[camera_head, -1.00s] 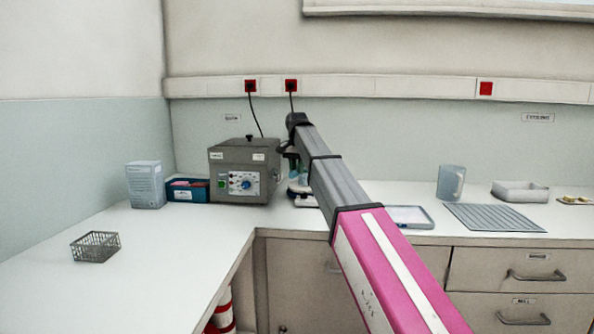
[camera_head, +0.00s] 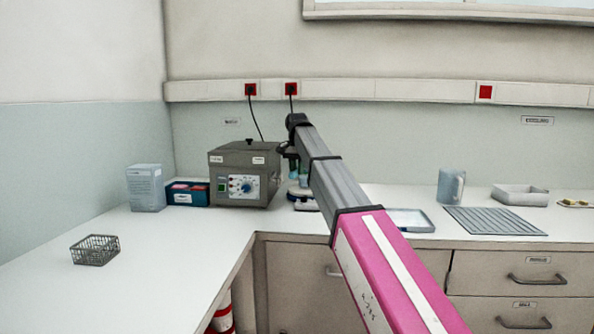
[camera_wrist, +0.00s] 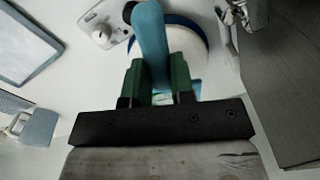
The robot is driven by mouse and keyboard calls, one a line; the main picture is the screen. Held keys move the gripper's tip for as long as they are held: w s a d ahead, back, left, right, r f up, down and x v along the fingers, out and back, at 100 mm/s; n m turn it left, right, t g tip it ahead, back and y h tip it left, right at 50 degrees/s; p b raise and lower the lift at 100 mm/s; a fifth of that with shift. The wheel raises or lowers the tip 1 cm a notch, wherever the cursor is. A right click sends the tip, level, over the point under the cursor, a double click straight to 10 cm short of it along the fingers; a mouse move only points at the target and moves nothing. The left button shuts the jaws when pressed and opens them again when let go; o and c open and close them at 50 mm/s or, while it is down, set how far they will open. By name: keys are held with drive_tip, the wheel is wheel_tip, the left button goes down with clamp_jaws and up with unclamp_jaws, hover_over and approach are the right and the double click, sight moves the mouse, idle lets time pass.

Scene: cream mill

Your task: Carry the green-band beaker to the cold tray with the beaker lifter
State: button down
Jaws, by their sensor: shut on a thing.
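My gripper (camera_wrist: 157,70) has two green fingers shut on a blue handle (camera_wrist: 151,30), which looks like the beaker lifter's. In the head view my gripper (camera_head: 292,157) is small and partly behind my arm, near the grey box. Beneath the handle in the wrist view is a white round piece with a dark blue rim (camera_wrist: 197,35). I cannot make out a green band, and the beaker cannot be told apart from the lifter here. A shallow grey-rimmed tray (camera_head: 427,222) lies right of my arm; it also shows in the wrist view (camera_wrist: 42,30). I cannot tell whether it is the cold tray.
A grey box with a dial (camera_head: 229,160) stands close left of my gripper. A white appliance (camera_head: 303,203) sits beneath it. To the right are a ridged mat (camera_head: 495,221), a jug (camera_head: 450,185) and a white tray (camera_head: 522,199). A wire basket (camera_head: 95,250) is on the left counter.

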drive_tip(key=shift+r, duration=3.75)
drive_tip(key=shift+s+d, duration=0.1)
drive_tip(key=shift+d, duration=0.05)
